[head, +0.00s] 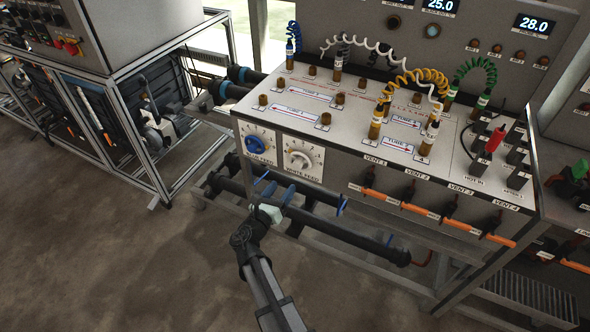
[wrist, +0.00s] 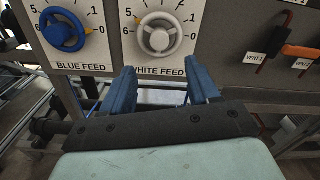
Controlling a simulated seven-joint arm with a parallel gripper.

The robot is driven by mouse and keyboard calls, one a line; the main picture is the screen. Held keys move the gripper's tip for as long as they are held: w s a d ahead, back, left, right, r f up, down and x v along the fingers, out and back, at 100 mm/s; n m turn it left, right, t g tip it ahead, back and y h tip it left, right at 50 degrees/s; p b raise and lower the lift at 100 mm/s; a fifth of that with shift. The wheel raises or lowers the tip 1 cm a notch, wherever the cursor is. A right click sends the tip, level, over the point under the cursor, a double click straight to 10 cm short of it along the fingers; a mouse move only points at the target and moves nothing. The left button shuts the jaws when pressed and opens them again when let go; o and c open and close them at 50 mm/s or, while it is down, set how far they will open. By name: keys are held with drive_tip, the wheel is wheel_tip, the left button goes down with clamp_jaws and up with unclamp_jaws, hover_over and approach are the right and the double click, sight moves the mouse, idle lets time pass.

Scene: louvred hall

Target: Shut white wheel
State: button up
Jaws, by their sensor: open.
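The white wheel (head: 300,159) is a round handwheel on the right-hand dial plate of the front panel, marked WHITE FEED. In the wrist view the white wheel (wrist: 158,38) sits ahead of and above my fingers, on a scale with 5 and 6 at left and 1 and 0 at right. An orange mark seems to show at its upper left, near the 5; it is small. My gripper (head: 278,190) is below the wheel in the head view. In the wrist view my gripper (wrist: 162,78) has its two blue fingers spread, with nothing between them, apart from the wheel.
The blue wheel (head: 255,144) is close on the left, on its own dial. Vent levers with orange handles (head: 400,203) line the panel to the right. Dark pipes (head: 345,235) run below the panel. Open floor lies at the lower left.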

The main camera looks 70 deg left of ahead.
sight(297, 167)
drive_tip(key=x, duration=1)
drive_tip(key=c, duration=1)
drive_tip(key=shift+c, duration=0.2)
